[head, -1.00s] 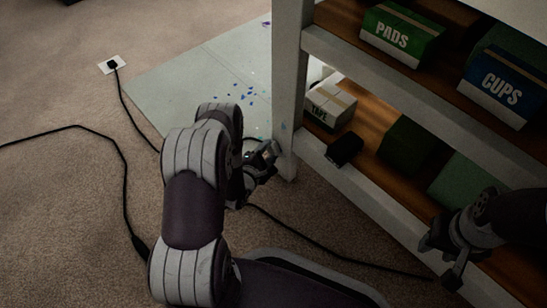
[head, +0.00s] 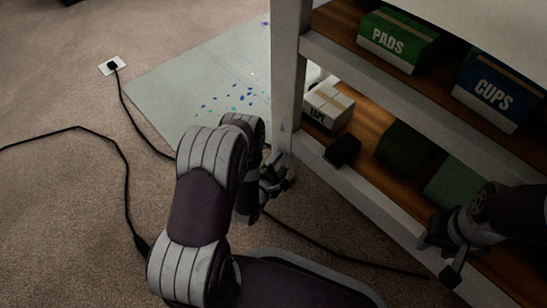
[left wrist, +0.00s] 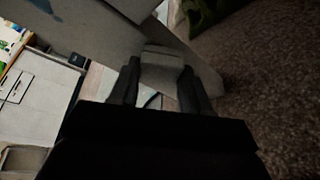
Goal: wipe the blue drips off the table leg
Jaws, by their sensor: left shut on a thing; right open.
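The pale table leg (head: 289,75) stands at the front left corner of the shelved table. A faint blue mark (head: 283,127) shows low on it. My left gripper (head: 277,178) is at the foot of the leg, partly hidden by my own arm. In the left wrist view its fingers (left wrist: 160,85) are shut on a pale grey pad (left wrist: 162,66), close against the leg (left wrist: 110,38). I cannot tell whether the pad touches the leg. A small bluish patch (left wrist: 43,5) shows at the top edge there. My right gripper (head: 440,256) is open and empty beside the lower shelf.
The shelves hold a PADS box (head: 397,40), a CUPS box (head: 497,90), a TAPE box (head: 328,108) and a small black object (head: 342,151). A pale floor sheet (head: 190,75) with blue spots lies behind the leg. A black cable (head: 122,185) crosses the carpet.

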